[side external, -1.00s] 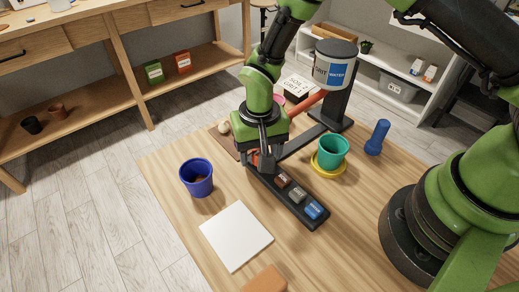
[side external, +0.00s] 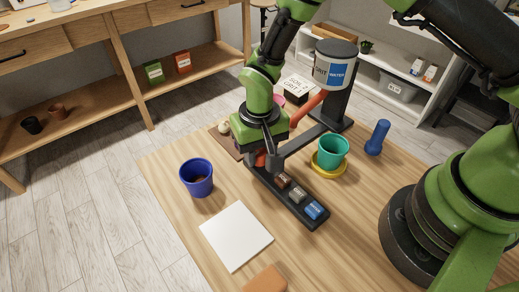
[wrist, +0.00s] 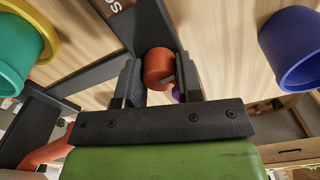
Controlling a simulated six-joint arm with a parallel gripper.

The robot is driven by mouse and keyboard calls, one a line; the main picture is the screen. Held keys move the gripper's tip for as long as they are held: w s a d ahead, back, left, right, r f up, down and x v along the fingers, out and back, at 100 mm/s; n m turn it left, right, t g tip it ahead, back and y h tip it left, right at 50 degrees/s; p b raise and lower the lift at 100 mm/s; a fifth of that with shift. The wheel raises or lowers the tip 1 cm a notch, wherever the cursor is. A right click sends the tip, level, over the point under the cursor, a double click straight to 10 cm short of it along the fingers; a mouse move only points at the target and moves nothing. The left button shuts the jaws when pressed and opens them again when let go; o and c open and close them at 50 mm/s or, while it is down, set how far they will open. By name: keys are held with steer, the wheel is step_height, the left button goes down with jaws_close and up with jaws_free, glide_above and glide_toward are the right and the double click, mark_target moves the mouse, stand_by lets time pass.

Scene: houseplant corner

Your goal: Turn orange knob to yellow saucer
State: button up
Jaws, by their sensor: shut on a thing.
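My gripper (side external: 264,158) points down at the far end of the dark control bar (side external: 265,181). In the wrist view its fingers (wrist: 159,80) are shut on the orange knob (wrist: 159,67), one on each side. In the side view the knob (side external: 261,159) is mostly hidden by the gripper. The yellow saucer (side external: 329,175) lies right of the bar with a teal pot (side external: 333,150) on it. The saucer's rim (wrist: 48,22) also shows at upper left in the wrist view. An orange spout (side external: 308,106) slants down from the dispenser drum, its lower end partly behind my gripper.
The dispenser drum (side external: 335,71), labelled GRIT and WATER, stands on a dark post behind the saucer. Brown, grey and blue buttons (side external: 315,209) sit on the bar. A blue pot (side external: 196,178), a white sheet (side external: 236,236) and a blue bottle-like object (side external: 377,138) stand around.

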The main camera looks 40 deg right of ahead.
mark_target(260, 151)
steer(key=n, duration=0.4)
steer(key=shift+n, duration=2)
steer(key=o, duration=0.9)
steer(key=shift+r, duration=0.1)
step_height(260, 151, up, 9)
steer(key=shift+r, duration=0.4)
